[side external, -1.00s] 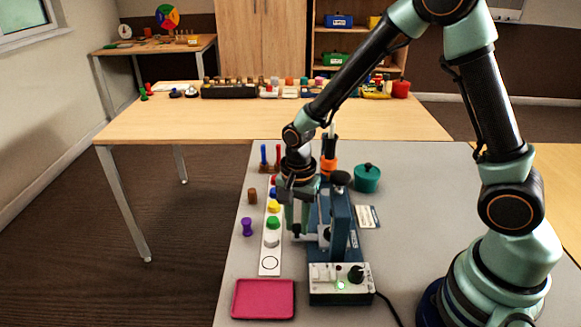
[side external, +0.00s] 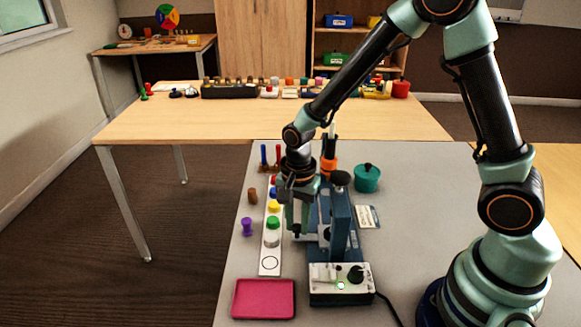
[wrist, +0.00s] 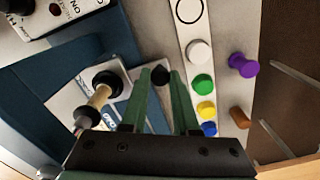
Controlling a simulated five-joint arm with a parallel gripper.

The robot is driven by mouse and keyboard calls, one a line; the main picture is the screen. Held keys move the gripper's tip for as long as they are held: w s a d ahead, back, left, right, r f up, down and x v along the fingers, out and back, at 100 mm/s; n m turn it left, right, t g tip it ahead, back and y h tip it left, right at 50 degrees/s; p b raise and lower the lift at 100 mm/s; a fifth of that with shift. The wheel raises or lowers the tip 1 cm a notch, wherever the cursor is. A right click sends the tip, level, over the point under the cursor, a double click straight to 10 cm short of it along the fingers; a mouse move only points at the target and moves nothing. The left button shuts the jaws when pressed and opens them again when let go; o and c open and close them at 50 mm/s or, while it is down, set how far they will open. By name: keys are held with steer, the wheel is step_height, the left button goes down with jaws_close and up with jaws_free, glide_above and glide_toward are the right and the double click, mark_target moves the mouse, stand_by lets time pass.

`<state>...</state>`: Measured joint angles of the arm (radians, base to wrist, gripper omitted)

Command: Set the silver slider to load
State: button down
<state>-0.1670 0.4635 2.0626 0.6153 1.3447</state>
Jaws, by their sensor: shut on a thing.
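My gripper (wrist: 160,72) points down beside the blue press-like device (side external: 340,222), on its left side in the side view. In the wrist view its two green fingers are shut on a small black knob (wrist: 160,77), which seems to be the slider's grip. The slider's silver body is mostly hidden behind the fingers, and I cannot read its position. A pale plate with lettering (wrist: 121,92) lies by the fingers; its words are too small to read. The gripper also shows in the side view (side external: 297,228).
A lever with a pale shaft and black end (wrist: 105,84) stands close to the fingers. A white strip with coloured pegs (side external: 270,253) lies left. A control box with a green light (side external: 322,280) and pink tray (side external: 263,299) are in front. A teal pot (side external: 367,180) stands behind right.

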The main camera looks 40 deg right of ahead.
stand_by(0.4)
steer(key=w+d, duration=0.6)
steer(key=shift+w, duration=0.1)
steer(key=c, duration=0.6)
jaws_free()
steer(key=shift+c, duration=0.2)
step_height(320, 180, up, 12)
